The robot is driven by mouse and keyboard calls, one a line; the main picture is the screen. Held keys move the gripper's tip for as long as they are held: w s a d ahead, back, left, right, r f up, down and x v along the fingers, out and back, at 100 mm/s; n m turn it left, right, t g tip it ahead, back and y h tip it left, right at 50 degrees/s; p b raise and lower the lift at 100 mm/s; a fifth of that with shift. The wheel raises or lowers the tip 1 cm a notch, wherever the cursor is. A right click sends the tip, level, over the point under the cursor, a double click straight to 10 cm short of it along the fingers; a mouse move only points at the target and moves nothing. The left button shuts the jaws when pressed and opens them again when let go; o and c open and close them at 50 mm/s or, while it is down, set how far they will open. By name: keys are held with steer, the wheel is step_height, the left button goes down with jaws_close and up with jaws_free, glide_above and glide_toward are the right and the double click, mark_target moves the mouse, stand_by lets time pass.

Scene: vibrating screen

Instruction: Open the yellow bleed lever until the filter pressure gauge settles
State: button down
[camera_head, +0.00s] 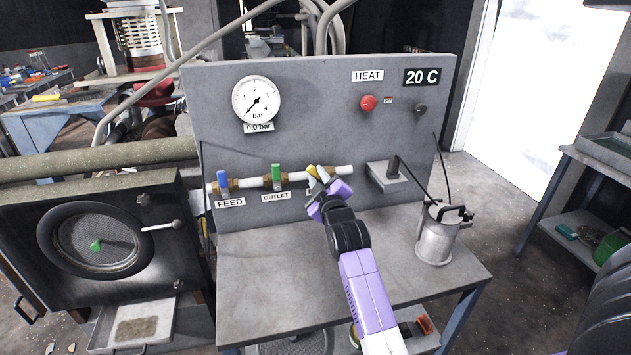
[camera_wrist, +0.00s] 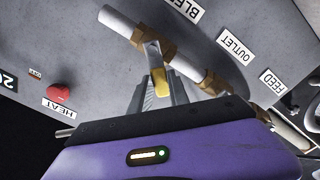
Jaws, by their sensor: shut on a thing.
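The yellow bleed lever (camera_head: 312,171) is at the right part of the white pipe on the grey panel, slanted and partly hidden by my gripper (camera_head: 322,184). In the wrist view, the yellow lever (camera_wrist: 161,83) lies between the fingers of my gripper (camera_wrist: 158,92), which is shut on it. The filter pressure gauge (camera_head: 256,101) is a white dial above the pipe. Its needle points to the lower left, and the plate under it reads 0.0 bar.
The blue FEED lever (camera_head: 223,179) and green OUTLET lever (camera_head: 276,175) stand upright to the left on the same pipe. A red HEAT knob (camera_head: 368,103) is at upper right, beside a 20 C display (camera_head: 428,77). A metal can (camera_head: 437,237) stands on the bench at right.

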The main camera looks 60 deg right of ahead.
steer(key=shift+s+d+r+m+b, duration=0.15)
steer(key=shift+s+d+m, duration=0.25)
steer(key=shift+m, duration=1.15)
steer(key=shift+s+d+r+m+b, duration=0.1)
steer(key=shift+s+d+r+m, duration=0.3)
steer(key=shift+m, duration=1.1)
steer(key=shift+s+d+r+m+b, duration=0.1)
steer(key=shift+s+d+m, duration=0.25)
steer(key=shift+m, duration=1.2)
steer(key=shift+s, duration=0.15)
steer(key=c, duration=1.2)
jaws_free()
steer(key=shift+c, duration=0.2)
steer(key=shift+a, duration=0.15)
steer(key=b+v, duration=0.1)
steer(key=v, duration=0.6)
steer(key=shift+s+a+b, duration=0.2)
steer(key=shift+s+b, duration=0.05)
steer(key=shift+b, duration=0.05)
